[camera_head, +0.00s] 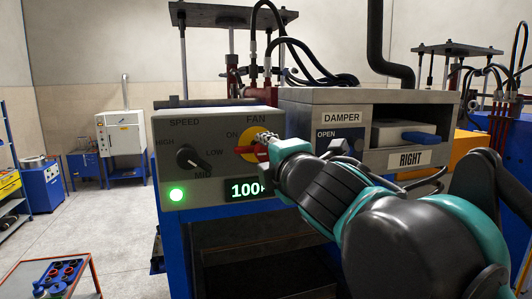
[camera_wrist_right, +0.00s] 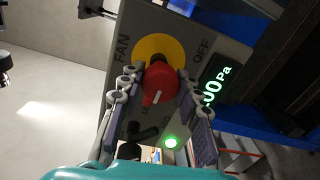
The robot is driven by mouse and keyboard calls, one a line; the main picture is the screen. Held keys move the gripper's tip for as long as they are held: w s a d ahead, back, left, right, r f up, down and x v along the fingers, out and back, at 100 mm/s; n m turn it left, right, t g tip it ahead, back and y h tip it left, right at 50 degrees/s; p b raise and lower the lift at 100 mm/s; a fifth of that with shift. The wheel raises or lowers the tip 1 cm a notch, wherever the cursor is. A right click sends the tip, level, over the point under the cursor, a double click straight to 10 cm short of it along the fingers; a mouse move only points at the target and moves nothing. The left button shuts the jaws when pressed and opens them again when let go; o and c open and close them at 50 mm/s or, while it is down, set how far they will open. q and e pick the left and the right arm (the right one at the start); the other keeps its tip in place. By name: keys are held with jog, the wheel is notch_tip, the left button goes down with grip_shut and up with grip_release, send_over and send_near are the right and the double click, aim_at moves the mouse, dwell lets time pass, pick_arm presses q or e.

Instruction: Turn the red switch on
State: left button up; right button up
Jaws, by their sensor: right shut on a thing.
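The red switch (camera_head: 247,154) is a rotary knob on a yellow round plate (camera_head: 243,139), under the label FAN on a grey control panel (camera_head: 215,128). My right gripper (camera_head: 265,143) reaches it from the right and hides part of it and of its labels; ON shows at its upper left. In the right wrist view, the red knob (camera_wrist_right: 160,86) sits between the two fingers of my right gripper (camera_wrist_right: 160,78), which is shut on it. A white mark on the knob points down there, and OFF shows at the upper right. My left gripper is not in view.
A black speed knob (camera_head: 192,160) is left of the switch. A green lamp (camera_head: 176,194) is lit below it, beside a partly hidden display (camera_head: 246,189) reading 100. A damper box (camera_head: 340,97) with a blue handle (camera_head: 421,138) stands to the right. Open floor lies left.

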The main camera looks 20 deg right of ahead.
jog(key=o, duration=1.2)
jog(key=shift+c, duration=0.2)
jog(key=s, duration=1.2)
jog(key=shift+d+r, duration=0.2)
jog(key=shift+d, duration=0.05)
